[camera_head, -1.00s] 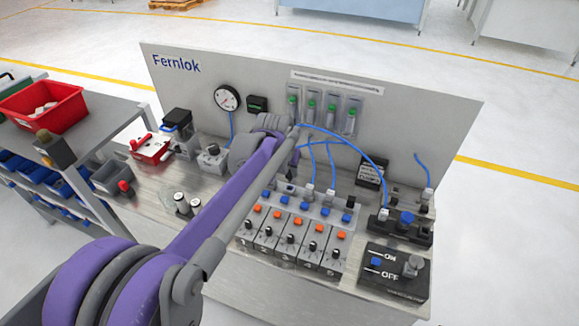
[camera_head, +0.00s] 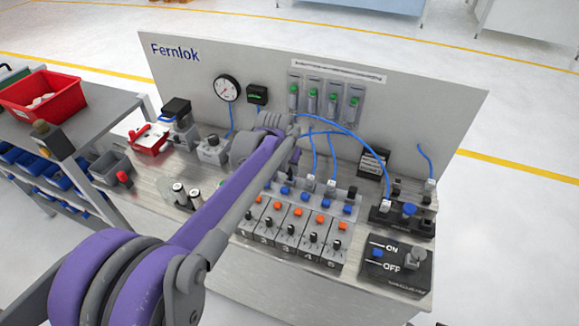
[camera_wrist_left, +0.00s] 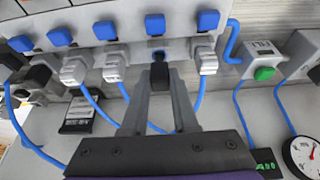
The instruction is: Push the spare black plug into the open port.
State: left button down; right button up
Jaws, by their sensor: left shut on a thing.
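My left gripper (camera_wrist_left: 160,88) is shut on a small black plug (camera_wrist_left: 160,74) in the left wrist view. The plug's tip is at the open port (camera_wrist_left: 157,54), below a blue button in the row of the valve block (camera_wrist_left: 135,48). I cannot tell whether the tip is touching or slightly inside. Grey plugs with blue hoses fill ports on both sides, one at the right (camera_wrist_left: 207,60). In the head view, my purple and grey left arm crosses the bench and hides the fingers, the held plug and that port; the valve block (camera_head: 296,240) shows partly.
A black ON/OFF box (camera_head: 393,268) and a black manifold (camera_head: 402,220) stand right of the block. Blue hoses (camera_head: 345,137) arch near my wrist, up to the back panel. A gauge (camera_head: 226,88) hangs there.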

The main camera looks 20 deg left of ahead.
pick_arm(q)
jog(key=shift+f+b, duration=0.6)
jog(key=shift+f, duration=0.5)
dwell(0.3)
jog(key=c, duration=0.6)
grip_release()
jog(key=shift+r, duration=0.1)
